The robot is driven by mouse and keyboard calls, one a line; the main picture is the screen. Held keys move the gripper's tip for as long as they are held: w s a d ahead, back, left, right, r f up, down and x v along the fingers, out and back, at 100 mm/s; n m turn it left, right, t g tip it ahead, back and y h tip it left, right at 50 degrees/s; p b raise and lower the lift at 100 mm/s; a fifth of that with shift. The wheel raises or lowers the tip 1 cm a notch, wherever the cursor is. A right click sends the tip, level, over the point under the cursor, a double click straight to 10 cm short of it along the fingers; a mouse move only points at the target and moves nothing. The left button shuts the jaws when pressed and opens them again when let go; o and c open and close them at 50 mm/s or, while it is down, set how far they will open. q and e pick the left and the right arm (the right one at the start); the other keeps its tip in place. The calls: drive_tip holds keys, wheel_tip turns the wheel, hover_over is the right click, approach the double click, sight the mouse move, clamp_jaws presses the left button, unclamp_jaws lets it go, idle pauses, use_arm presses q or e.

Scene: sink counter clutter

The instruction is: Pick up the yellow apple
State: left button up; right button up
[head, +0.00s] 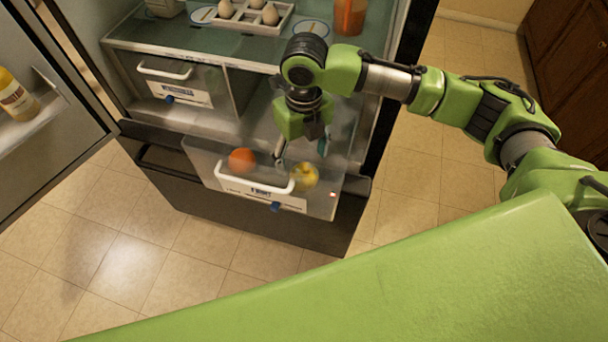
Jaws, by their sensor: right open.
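The yellow apple (304,177) sits at the right side of an open, see-through fridge drawer (324,204), behind its front panel. My right gripper (300,160) points down into the drawer, just above and behind the apple. It is open, with one finger to the left of the apple and the other near its upper right. No gap between fingers and apple can be made out for certain. My left gripper is not in view.
An orange fruit (242,160) lies in the same drawer, left of the apple. The drawer's white handle (252,187) faces front. A closed drawer (172,84) is at left; a shelf above holds eggs (254,12) and an orange bottle (350,16). The fridge door (40,110) stands open.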

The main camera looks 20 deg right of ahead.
sight(304, 170)
drive_tip(key=shift+f, duration=1.2)
drive_tip(key=f, duration=0.2)
drive_tip(key=s+f, duration=0.1)
drive_tip(key=f, duration=0.1)
drive_tip(key=shift+f+p, duration=0.15)
drive_tip(key=shift+p, duration=0.15)
drive_tip(key=shift+f, duration=0.25)
drive_tip(key=shift+c, duration=1.1)
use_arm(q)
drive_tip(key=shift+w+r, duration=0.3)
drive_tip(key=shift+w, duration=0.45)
use_arm(e)
drive_tip(key=shift+w, duration=0.1)
drive_tip(key=c, duration=1.1)
